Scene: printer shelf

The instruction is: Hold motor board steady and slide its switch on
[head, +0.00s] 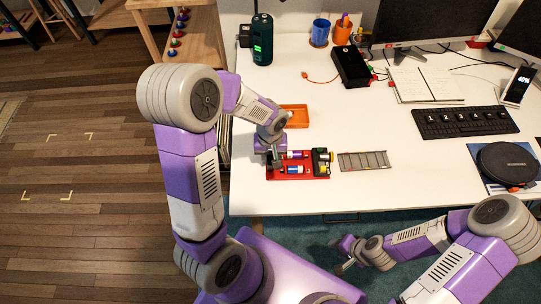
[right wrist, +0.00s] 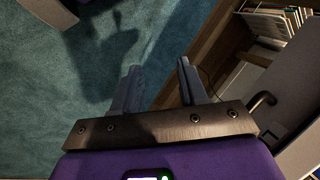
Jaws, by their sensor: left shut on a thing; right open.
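The motor board (head: 306,177) is a red base on the white desk near its front edge, carrying battery-like cylinders and dark parts at its right end. My left gripper (head: 275,163) is over the left end of the board and is shut on it; the wrist hides part of that end. The switch is too small to make out. My right gripper (head: 345,254) is off the desk, in front of its edge and to the right of the board. In the right wrist view my right gripper (right wrist: 158,88) is open and empty above the teal carpet.
An orange tray (head: 295,115) lies behind the board, and a grey ladder-like strip (head: 363,161) lies to its right. A black box (head: 350,66), notebook (head: 427,85), keyboard (head: 466,122) and dark round device (head: 507,164) are farther away. The desk front right of the strip is clear.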

